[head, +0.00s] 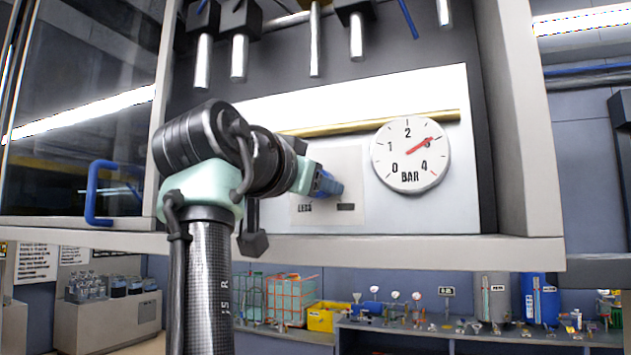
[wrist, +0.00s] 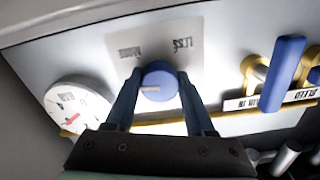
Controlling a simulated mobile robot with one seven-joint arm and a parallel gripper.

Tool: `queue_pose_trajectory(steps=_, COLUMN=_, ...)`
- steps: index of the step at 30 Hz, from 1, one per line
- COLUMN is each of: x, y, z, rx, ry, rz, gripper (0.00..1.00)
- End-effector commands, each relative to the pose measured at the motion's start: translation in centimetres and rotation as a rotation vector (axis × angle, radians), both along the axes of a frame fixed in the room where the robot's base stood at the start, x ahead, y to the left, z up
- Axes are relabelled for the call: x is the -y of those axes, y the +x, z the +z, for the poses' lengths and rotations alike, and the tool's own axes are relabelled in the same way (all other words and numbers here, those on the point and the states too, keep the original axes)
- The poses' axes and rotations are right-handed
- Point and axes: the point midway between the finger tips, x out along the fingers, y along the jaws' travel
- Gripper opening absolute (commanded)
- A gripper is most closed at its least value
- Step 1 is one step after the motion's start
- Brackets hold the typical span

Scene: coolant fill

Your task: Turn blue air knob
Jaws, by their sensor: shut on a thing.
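The blue air knob (wrist: 158,84) sits on a pale label plate in the wrist view, with a light pointer mark on its face. My gripper (wrist: 158,80) has its two blue fingers on either side of the knob, shut on it. In the head view my gripper (head: 322,184) reaches the white panel, and the knob (head: 334,188) shows only in part behind the fingers. The round pressure gauge (head: 410,155) is right of the knob in the head view, its red needle near 3 BAR. The gauge also shows at left in the wrist view (wrist: 78,106).
A brass pipe (head: 375,121) runs above the knob. Several metal tubes hang at the top of the cabinet. A blue door handle (head: 97,192) is at left. In the wrist view, a blue lever (wrist: 285,62) on brass fittings stands right of the knob.

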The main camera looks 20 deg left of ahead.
Motion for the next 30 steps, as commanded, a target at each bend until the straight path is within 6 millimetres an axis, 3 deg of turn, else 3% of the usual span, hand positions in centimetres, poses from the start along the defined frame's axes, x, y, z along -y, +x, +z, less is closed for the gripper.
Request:
queue_pose_trajectory(steps=22, x=0.06, y=-0.08, z=0.29, rx=0.011, ry=0.091, rz=0.0, gripper=0.0)
queue_pose_trajectory(steps=23, x=0.06, y=-0.08, z=0.29, rx=0.011, ry=0.091, rz=0.0, gripper=0.56)
queue_pose_trajectory(steps=27, x=0.04, y=-0.07, z=0.24, rx=0.009, ry=0.09, rz=0.0, gripper=0.81)
queue_pose_trajectory(steps=30, x=0.03, y=-0.06, z=0.18, rx=0.008, ry=0.09, rz=0.0, gripper=0.84)
